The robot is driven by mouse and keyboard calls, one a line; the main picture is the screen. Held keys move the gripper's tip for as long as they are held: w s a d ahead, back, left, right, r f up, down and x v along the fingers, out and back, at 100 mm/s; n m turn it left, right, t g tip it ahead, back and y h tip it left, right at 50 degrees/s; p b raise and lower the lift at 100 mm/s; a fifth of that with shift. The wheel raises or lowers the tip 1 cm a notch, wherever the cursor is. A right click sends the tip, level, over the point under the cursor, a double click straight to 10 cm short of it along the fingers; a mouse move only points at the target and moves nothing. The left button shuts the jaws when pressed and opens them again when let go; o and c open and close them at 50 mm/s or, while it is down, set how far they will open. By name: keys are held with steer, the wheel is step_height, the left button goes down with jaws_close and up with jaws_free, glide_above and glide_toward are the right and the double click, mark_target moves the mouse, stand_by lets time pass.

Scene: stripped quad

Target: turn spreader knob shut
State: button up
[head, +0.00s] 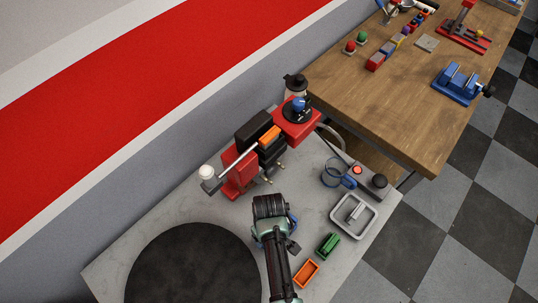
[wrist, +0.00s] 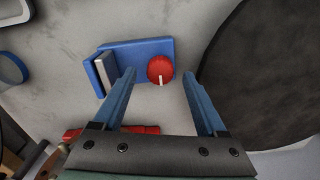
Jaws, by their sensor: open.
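A round red knob (wrist: 161,70) with a short white mark sits on one end of a flat blue block (wrist: 142,52), which I take to be the spreader, on the grey worktop. In the wrist view the mark points towards the bottom of the picture. A pale upright plate (wrist: 105,72) stands at the block's other end. My gripper (wrist: 160,74) is open, its two blue fingers on either side of the knob in the picture. Contact with the knob cannot be told. In the head view my arm hides the knob and most of the block.
A large black disc (head: 190,265) lies left of my arm. A red and black machine (head: 245,160) stands behind. A green bin (head: 328,245), an orange bin (head: 307,273) and a grey tray (head: 353,214) are at right. A wooden bench (head: 400,95) stands beyond.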

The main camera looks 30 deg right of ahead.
step_height(320, 180, up, 11)
steer(key=b, duration=0.1)
steer(key=shift+r, duration=0.2)
stand_by(0.6)
